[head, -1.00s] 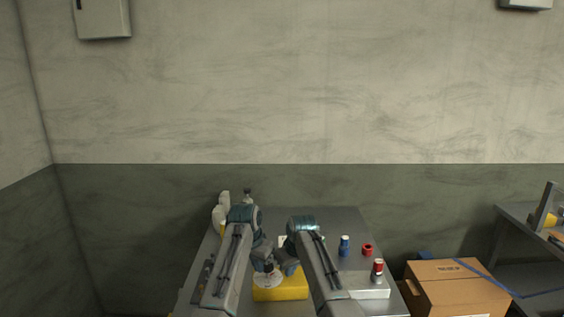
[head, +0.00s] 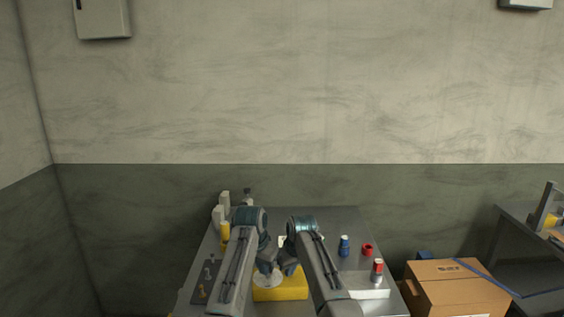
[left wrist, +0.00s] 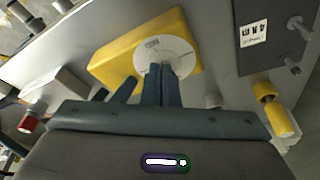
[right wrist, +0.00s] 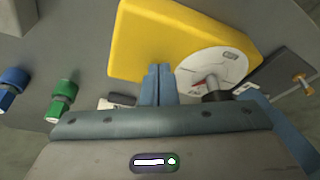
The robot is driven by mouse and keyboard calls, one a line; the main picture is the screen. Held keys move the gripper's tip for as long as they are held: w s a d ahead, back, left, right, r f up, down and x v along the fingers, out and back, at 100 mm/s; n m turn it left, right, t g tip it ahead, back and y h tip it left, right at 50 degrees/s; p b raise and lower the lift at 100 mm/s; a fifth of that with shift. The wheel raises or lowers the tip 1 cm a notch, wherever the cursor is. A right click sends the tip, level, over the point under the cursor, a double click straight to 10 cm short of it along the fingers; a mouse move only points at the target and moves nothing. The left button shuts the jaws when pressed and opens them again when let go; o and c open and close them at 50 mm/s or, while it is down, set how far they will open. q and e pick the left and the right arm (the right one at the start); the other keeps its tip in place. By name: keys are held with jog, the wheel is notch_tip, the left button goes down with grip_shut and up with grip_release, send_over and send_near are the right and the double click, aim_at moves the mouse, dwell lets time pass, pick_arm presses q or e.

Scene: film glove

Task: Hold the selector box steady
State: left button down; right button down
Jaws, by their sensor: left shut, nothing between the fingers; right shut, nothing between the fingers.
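The yellow selector box (head: 290,293) sits on the metal table, with a white round dial on its top (head: 268,281). In the right wrist view the yellow box (right wrist: 165,42) is close, and the dial (right wrist: 222,66) shows a red pointer and a dark knob. My left gripper (left wrist: 166,72) is shut and empty, its tips at the dial in the left wrist view, hiding part of it. My right gripper (right wrist: 160,70) is shut and empty, its tips at the box's edge. I cannot tell whether either gripper touches the box.
A blue item (head: 344,246), a red item (head: 367,250) and a white block (head: 370,288) are on the table's right. A dark tool board (head: 205,284) and a yellow cylinder (head: 224,233) are on the left. A cardboard box (head: 450,290) stands beside the table.

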pick_arm(q)
jog(key=shift+s+d, duration=0.1)
jog(key=shift+d, duration=0.25)
dwell(0.3)
jog(key=shift+s, duration=0.15)
jog(key=shift+s, duration=0.2)
jog(key=shift+r, duration=2.95)
jog(key=shift+a, duration=0.1)
jog(key=shift+w+a+f, duration=0.2)
jog(key=shift+a+f, duration=0.15)
jog(key=shift+f, duration=0.65)
jog(key=shift+w+a+f, duration=0.15)
jog(key=shift+a+f, duration=0.25)
jog(key=shift+f, duration=0.65)
jog(key=shift+w+a+f, duration=0.2)
jog(key=shift+a+f, duration=0.15)
jog(key=shift+f, duration=0.65)
jog(key=shift+w+d, duration=0.3)
